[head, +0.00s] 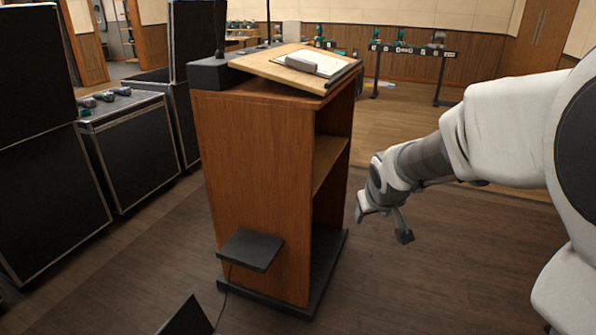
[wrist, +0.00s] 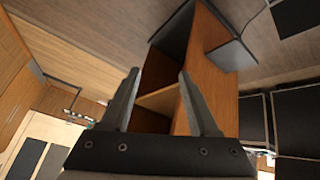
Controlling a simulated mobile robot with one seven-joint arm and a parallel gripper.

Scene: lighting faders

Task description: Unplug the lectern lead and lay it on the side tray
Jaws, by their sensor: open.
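The wooden lectern (head: 252,190) stands in the middle of the head view, with an open shelved side facing right. A small dark side tray (head: 262,247) juts from its lower front; it also shows in the wrist view (wrist: 230,54). A thin dark lead (head: 225,292) runs down from near the tray to the floor, and a thin line like it shows in the wrist view (wrist: 254,19). Its plug and socket cannot be made out. My gripper (head: 383,226) is open and empty, right of the lectern and apart from it. Its fingers (wrist: 159,74) frame the lectern's open shelves.
A dark wedge-shaped object (head: 187,317) lies on the floor in front of the lectern. Tables (head: 410,50) stand at the back. Floor right of the lectern is clear.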

